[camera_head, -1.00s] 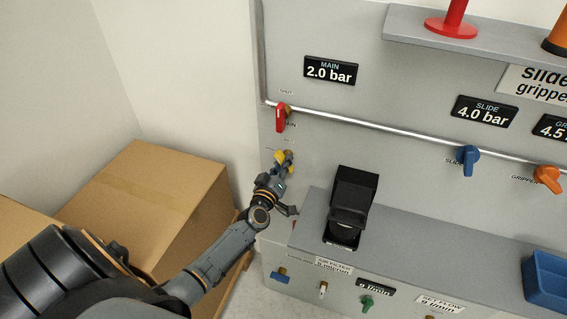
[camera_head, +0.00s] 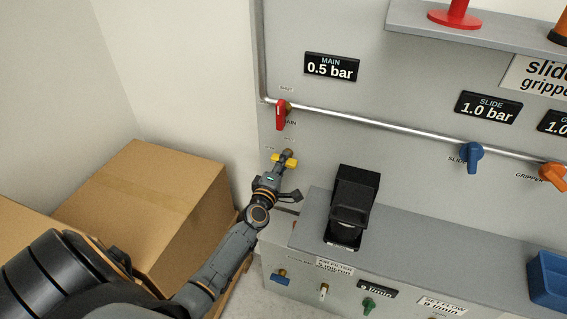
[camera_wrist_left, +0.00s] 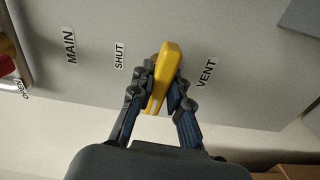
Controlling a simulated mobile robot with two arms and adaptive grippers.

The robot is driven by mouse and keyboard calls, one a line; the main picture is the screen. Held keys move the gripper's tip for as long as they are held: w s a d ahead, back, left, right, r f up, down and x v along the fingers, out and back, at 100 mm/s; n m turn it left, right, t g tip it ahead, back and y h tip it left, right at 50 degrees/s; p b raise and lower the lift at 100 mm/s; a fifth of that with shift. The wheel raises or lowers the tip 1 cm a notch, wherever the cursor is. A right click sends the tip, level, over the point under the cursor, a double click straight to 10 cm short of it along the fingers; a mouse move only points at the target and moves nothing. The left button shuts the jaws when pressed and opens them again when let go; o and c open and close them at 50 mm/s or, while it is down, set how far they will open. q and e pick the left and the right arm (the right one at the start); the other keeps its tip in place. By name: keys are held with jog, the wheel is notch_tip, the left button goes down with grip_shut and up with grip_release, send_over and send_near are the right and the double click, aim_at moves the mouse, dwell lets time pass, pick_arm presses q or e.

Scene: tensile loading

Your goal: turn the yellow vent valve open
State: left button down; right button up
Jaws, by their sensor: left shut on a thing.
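The yellow vent valve (camera_head: 291,160) sits on the grey panel, below the red main valve (camera_head: 281,114). In the head view its yellow handle lies roughly level across the picture. My left gripper (camera_head: 280,165) is at it, with its arm coming up from lower left. In the left wrist view, the yellow handle (camera_wrist_left: 172,55) stands between the two dark fingers of my left gripper (camera_wrist_left: 164,82), which are shut on it. The fingers hide part of the handle and its base. A VENT label (camera_wrist_left: 206,73) is to its right and a SHUT label (camera_wrist_left: 119,56) to its left. My right gripper is out of view.
The main readout (camera_head: 332,67) shows 0.5 bar and the slide readout (camera_head: 488,108) 1.0 bar. A black device (camera_head: 353,200) stands on the ledge (camera_head: 430,237) right of my arm. A cardboard box (camera_head: 150,205) stands left of it.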

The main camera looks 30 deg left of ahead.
pick_arm(q)
jog(key=shift+n, duration=0.6)
jog(key=c, duration=1.3)
grip_release()
jog(key=v, duration=1.2)
